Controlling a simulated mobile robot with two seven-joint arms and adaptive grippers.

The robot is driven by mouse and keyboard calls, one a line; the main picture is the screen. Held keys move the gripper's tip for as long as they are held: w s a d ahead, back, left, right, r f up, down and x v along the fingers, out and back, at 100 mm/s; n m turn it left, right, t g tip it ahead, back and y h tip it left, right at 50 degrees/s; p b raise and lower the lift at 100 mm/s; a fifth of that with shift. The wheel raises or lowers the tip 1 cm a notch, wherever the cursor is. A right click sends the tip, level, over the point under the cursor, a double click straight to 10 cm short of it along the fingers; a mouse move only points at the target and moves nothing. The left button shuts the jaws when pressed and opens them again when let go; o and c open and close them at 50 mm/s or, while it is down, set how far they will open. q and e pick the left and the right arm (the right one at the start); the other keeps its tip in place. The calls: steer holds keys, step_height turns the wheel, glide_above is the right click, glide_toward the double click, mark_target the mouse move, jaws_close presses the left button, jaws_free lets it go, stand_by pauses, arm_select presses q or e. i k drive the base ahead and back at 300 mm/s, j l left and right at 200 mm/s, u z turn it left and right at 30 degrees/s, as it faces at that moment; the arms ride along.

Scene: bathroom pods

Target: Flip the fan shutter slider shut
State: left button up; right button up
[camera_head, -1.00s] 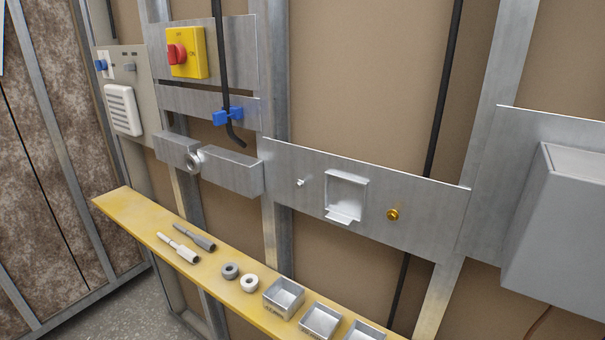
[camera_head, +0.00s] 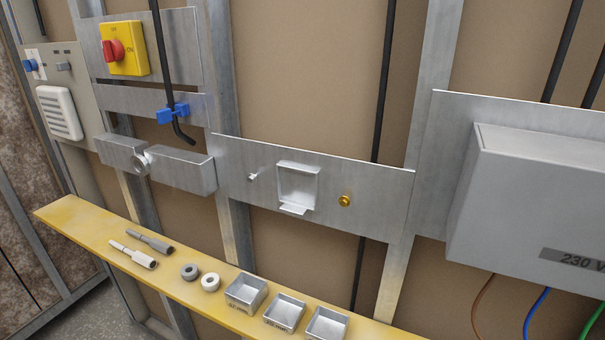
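A beige panel (camera_head: 84,86) stands at the upper left of the head view. It carries a white louvred fan grille (camera_head: 60,112), a blue knob (camera_head: 31,65) and a small grey slider-like piece (camera_head: 63,67) above the grille. I cannot tell for sure which small part is the shutter slider, or its position. Neither of my grippers shows in the view.
A yellow shelf (camera_head: 78,225) with tools, rings and metal boxes juts out below. A yellow switch with a red knob (camera_head: 113,50), a black cable with a blue clip (camera_head: 172,114) and a grey 230 V box (camera_head: 530,195) are on the wall.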

mark_target(62, 66)
steer(key=u, duration=1.35)
